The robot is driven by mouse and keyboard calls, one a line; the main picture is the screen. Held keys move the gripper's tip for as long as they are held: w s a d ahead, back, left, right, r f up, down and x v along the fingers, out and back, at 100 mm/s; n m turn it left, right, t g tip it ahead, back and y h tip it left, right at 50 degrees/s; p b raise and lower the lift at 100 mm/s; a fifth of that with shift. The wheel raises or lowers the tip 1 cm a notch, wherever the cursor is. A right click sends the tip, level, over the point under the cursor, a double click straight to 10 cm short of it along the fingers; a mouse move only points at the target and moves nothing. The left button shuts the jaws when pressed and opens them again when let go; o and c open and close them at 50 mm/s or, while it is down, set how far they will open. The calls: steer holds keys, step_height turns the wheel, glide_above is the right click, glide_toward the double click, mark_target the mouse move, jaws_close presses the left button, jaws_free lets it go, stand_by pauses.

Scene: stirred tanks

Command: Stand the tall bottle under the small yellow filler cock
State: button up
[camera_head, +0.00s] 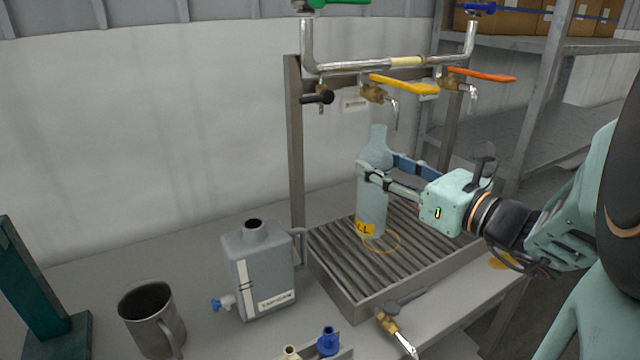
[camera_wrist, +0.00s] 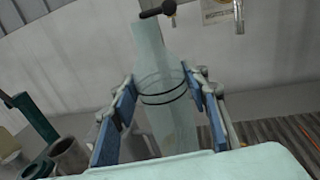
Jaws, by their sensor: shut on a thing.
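The tall bottle (camera_head: 373,205) is pale, see-through glass with a yellow label low on its side. It is upright over the slatted drip tray (camera_head: 335,277), below the row of cocks; I cannot tell whether its base touches the slats. My gripper (camera_head: 376,172) is shut on its upper body from the right. In the wrist view the bottle (camera_wrist: 160,65) stands between both fingers (camera_wrist: 163,105). The yellow-handled filler cock (camera_head: 375,93) is above the bottle, its spout (camera_head: 396,112) slightly right of the bottle's mouth in the picture.
A black-handled cock (camera_head: 319,97) and an orange-handled cock (camera_head: 472,86) flank the yellow one. A yellow ring (camera_head: 381,242) marks the tray near the bottle's foot. A grey jerrycan (camera_head: 258,270) and a metal mug (camera_head: 152,318) stand left. A brass drain cock (camera_head: 393,327) sticks out at the tray's front.

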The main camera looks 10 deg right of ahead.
steer(key=shift+w+f, duration=0.1)
steer(key=shift+w, duration=0.35)
steer(key=w+d+f, duration=0.7)
steer(key=w+f, duration=0.4)
steer(key=f, duration=0.1)
steer(key=shift+d+f, duration=0.25)
steer(key=shift+f, duration=0.15)
steer(key=shift+w+f+b, duration=0.1)
steer(key=shift+b, duration=0.2)
steer(key=shift+f, duration=0.15)
steer(key=o, duration=1.1)
